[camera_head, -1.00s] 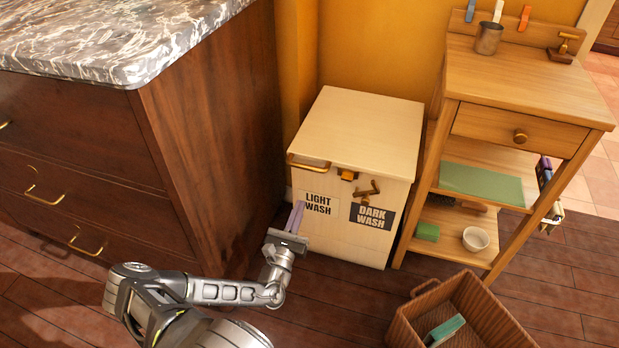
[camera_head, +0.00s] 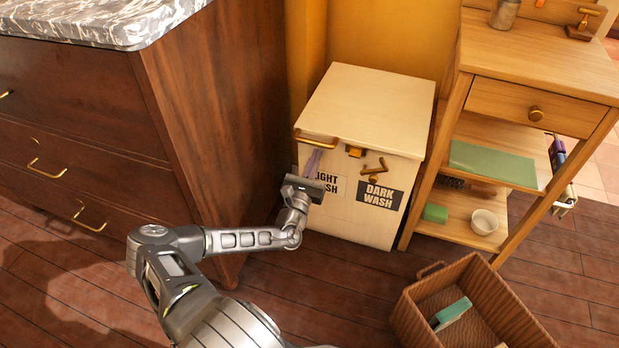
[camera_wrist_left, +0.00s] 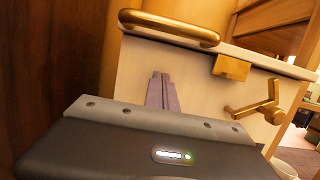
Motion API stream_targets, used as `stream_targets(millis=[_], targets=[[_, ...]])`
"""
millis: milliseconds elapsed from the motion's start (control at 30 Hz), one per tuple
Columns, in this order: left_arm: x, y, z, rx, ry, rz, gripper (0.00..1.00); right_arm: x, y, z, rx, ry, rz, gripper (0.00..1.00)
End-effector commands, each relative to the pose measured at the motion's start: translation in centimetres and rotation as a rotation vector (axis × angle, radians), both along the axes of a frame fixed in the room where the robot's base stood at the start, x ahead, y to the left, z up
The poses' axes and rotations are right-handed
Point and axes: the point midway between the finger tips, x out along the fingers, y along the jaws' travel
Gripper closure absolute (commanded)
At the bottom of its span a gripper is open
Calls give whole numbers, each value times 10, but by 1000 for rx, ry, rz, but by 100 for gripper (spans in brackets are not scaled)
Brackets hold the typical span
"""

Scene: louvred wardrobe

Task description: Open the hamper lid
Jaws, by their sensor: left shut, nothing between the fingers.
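The hamper (camera_head: 340,215) is a pale wooden box with "LIGHT WASH" and "DARK WASH" labels on its front. Its lid (camera_head: 372,105) lies flat and closed. A brass bar handle (camera_head: 316,139) sits at the lid's front left edge; it also shows in the left wrist view (camera_wrist_left: 170,26). A brass catch (camera_head: 355,152) and a brass turn lever (camera_head: 375,168) are on the front. My left gripper (camera_head: 313,160) is shut and empty, its fingers pointing up just below the bar handle, apart from it in the left wrist view (camera_wrist_left: 162,82). My right gripper is not in view.
A dark wooden cabinet (camera_head: 215,130) stands close on the left. A wooden side table (camera_head: 540,60) with shelves stands close on the right. A wicker basket (camera_head: 415,318) sits on the floor in front right. Floor before the hamper is clear.

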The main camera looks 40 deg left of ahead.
Motion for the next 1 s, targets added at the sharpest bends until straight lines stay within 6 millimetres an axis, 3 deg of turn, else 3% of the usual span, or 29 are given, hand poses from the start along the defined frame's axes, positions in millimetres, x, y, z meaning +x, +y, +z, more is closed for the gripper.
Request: stream_targets(millis=[33, 100, 300, 767, 1000], targets=[[9, 2, -1, 0, -3, -1, 100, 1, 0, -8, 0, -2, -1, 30], [6, 2, 15, -2, -2, 0, 100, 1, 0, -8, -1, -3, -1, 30], [6, 2, 37, -1, 0, 0, 100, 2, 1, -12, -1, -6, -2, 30], [6, 2, 43, 0, 1, 0, 100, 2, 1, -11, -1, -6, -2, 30], [5, 7, 53, -4, 14, 0, 100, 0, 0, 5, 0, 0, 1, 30]])
